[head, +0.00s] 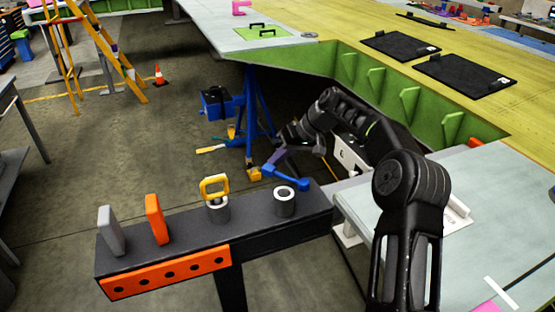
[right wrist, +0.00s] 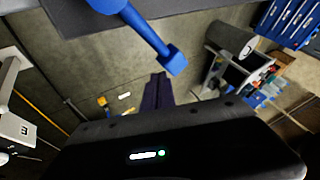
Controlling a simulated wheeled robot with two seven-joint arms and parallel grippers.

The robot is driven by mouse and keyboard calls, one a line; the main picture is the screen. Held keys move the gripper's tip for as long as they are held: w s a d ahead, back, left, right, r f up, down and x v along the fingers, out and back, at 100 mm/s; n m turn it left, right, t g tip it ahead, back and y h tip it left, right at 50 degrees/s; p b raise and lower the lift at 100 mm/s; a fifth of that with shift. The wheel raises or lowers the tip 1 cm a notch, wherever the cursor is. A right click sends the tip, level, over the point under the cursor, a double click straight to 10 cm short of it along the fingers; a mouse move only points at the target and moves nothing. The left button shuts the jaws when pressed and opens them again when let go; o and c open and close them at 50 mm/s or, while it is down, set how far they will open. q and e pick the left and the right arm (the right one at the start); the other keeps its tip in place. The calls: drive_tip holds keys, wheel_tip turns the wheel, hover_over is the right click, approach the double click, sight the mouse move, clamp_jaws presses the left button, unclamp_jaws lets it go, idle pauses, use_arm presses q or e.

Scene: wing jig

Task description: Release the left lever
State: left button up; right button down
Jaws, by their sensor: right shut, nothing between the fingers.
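A blue lever (head: 287,178) sticks out beside the right end of the dark beam, below the wing edge. It also shows at the top of the right wrist view (right wrist: 150,38), with its block-shaped end pointing down and right. My right gripper (head: 276,157) is just behind the lever in the head view. Its dark purple fingers (right wrist: 158,84) are closed together and empty, near the lever's end. I cannot tell whether they touch it. My left gripper is not in view.
The dark beam (head: 250,224) carries a grey block (head: 111,230), an orange block (head: 156,219), a yellow-handled pin (head: 215,190) and a ring (head: 284,200). A blue stand (head: 254,115) is behind. The wing panel (head: 400,90) fills the right.

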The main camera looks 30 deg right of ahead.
drive_tip(key=b+v, duration=0.1)
drive_tip(key=v, duration=0.6)
drive_tip(key=shift+s+d+r, duration=0.15)
drive_tip(key=shift+s+r, duration=0.05)
drive_tip(key=shift+r, duration=0.15)
idle(0.4)
